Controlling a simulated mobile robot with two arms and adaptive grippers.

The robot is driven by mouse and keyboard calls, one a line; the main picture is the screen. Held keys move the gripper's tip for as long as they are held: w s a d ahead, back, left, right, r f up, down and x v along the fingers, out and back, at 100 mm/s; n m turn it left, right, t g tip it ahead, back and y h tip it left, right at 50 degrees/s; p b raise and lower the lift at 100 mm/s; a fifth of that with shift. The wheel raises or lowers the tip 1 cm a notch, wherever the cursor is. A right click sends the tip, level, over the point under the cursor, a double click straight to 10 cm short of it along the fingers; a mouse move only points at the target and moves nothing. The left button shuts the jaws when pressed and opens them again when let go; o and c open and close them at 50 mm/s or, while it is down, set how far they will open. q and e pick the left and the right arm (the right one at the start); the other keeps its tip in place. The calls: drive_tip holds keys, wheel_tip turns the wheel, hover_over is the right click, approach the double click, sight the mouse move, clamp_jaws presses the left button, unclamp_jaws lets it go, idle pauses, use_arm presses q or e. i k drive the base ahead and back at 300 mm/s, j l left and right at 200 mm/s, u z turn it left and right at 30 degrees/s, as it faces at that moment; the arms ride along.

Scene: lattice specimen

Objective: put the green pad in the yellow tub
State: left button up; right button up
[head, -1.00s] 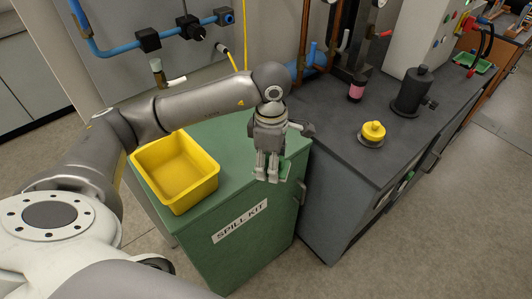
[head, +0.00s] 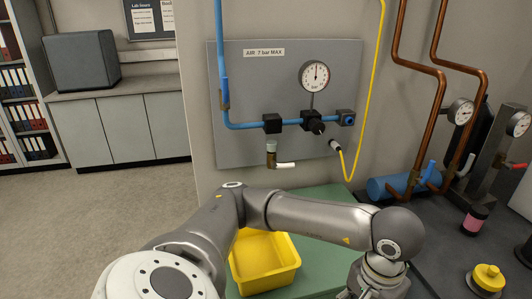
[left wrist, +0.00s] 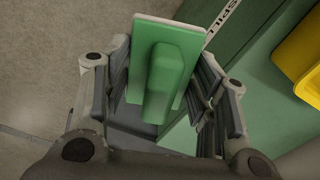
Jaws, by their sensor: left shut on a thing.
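The green pad (left wrist: 167,70), a flat plate with a raised rounded grip block, is between the fingers of my left gripper (left wrist: 163,78) in the left wrist view. The gripper is shut on it. In the head view only my left wrist shows at the bottom edge; the fingers and pad are below the frame. The yellow tub (head: 283,283) stands on the green cabinet (head: 318,216), left of my wrist. Its inside looks empty where visible. The tub's edge also shows at the upper right of the left wrist view (left wrist: 303,58). My right gripper is not in view.
A wall panel with a gauge (head: 314,76), blue pipe and yellow hose rises behind the cabinet. The dark bench (head: 448,262) on the right carries a pink-labelled bottle (head: 475,219) and a yellow-capped item (head: 487,279). My left forearm spans above the tub's back edge.

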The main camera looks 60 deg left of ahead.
sight(258, 262)
drive_tip(key=i+l+u, duration=0.4)
drive_tip(key=l+u, duration=0.15)
drive_tip(key=u, duration=0.8)
